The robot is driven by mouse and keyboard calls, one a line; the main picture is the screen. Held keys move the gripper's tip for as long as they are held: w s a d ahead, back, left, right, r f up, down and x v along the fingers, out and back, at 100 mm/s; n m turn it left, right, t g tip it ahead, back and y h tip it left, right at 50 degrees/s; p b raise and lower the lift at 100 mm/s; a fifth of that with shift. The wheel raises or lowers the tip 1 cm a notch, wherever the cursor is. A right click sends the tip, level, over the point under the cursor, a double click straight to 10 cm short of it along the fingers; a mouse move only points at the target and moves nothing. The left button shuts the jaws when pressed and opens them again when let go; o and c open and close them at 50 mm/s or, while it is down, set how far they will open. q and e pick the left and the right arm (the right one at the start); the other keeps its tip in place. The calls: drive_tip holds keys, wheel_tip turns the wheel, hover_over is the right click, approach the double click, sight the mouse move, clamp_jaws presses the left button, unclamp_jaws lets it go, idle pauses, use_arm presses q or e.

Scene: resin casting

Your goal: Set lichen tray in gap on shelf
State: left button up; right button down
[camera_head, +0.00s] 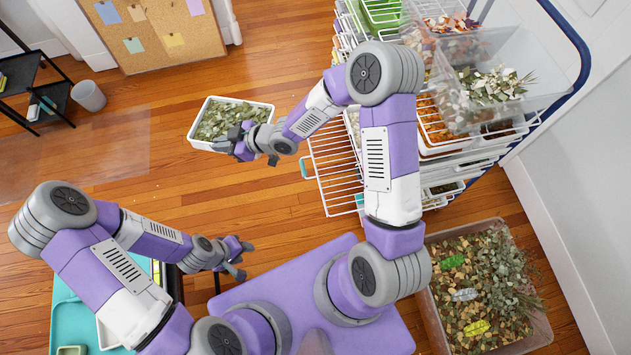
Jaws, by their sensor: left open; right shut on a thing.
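The lichen tray (203,141) is a white rectangular tray filled with grey-green lichen. It is held above the wooden floor, left of the shelf. My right gripper (240,142) is shut on the tray's lower right side, and the fingers partly hide that edge. The shelf (331,163) is a white wire rack at the upper right, with wire levels reaching out toward the tray. My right arm hides part of it, and I cannot make out the gap clearly. My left gripper (241,258) is open and empty, low and left of the purple base, apart from the tray.
Clear bins of dried plants (490,85) fill the shelf's top. A large bin of leaves (478,290) stands at the lower right by the wall. A teal-topped table (68,315) is at the lower left. A grey bin (89,95) stands at the upper left. Floor between is open.

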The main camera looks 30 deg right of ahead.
drive_tip(key=w+d+f+m+t+h+b, duration=0.1)
drive_tip(key=d+f+m+t+h, duration=0.45)
drive_tip(key=d+f, duration=1.05)
drive_tip(key=s+d+f+m+h+b, duration=0.1)
drive_tip(key=s+d+f+m+h, duration=0.1)
drive_tip(key=f, duration=0.4)
drive_tip(key=s+d+f+m+h+b, duration=0.1)
drive_tip(key=s+d+f+m+h, duration=0.1)
drive_tip(key=f, duration=0.5)
drive_tip(key=s+d+f+m+g+h+b, duration=0.1)
drive_tip(key=s+d+f+m+h, duration=0.2)
drive_tip(key=d+f, duration=0.4)
drive_tip(key=shift+s+d+h+b, duration=0.1)
drive_tip(key=shift+s+h+b, duration=0.4)
drive_tip(key=shift+s, duration=0.5)
drive_tip(key=shift+f+b, duration=1)
drive_tip(key=shift+f, duration=1.2)
drive_tip(key=shift+r, duration=0.1)
